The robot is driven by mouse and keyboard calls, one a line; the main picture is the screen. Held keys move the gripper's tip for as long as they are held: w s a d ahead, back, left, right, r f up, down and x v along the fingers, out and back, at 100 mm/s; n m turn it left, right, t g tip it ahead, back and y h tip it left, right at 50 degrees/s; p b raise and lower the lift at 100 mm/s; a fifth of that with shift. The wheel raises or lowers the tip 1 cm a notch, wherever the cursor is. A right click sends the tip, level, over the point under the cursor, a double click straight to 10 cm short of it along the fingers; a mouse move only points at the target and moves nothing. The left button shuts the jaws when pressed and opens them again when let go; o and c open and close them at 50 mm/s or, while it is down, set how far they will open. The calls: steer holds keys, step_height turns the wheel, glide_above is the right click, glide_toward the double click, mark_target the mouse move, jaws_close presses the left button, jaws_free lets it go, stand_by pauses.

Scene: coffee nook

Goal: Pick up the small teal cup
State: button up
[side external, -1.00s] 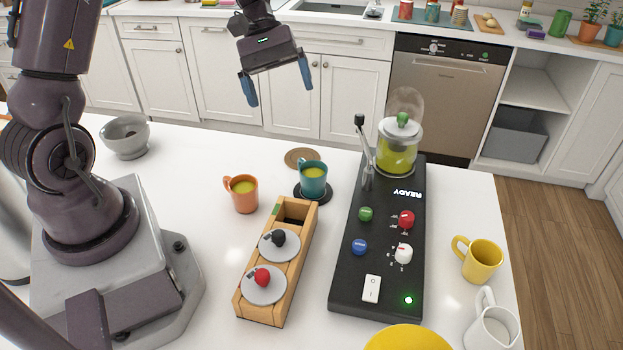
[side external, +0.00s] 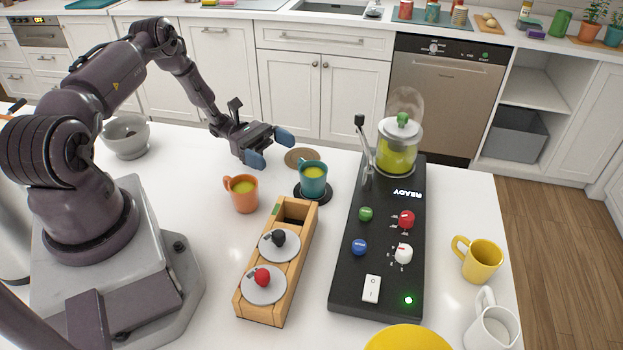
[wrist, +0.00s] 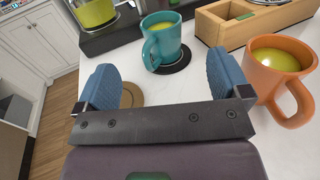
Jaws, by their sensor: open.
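The small teal cup (side external: 312,178) holds a yellow-green liquid and stands upright on a dark round coaster (side external: 300,190) left of the black machine. In the wrist view the teal cup (wrist: 162,40) is ahead of the fingers, with its handle toward my gripper. My gripper (side external: 270,147) is open and empty, with blue fingertips, low over the table behind and left of the cup. In the wrist view its fingers (wrist: 168,85) are spread wide and the cup is beyond the gap, apart from them.
An orange cup (side external: 243,196) stands close by, near the right finger in the wrist view (wrist: 285,70). A wooden box (side external: 262,285) with two lidded compartments lies in front. The black machine (side external: 345,250) with lever stands right. A cork coaster (side external: 297,155) lies behind the cup.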

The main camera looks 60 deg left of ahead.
mark_target(305, 165)
steer(key=x, duration=0.9)
steer(key=c, duration=1.2)
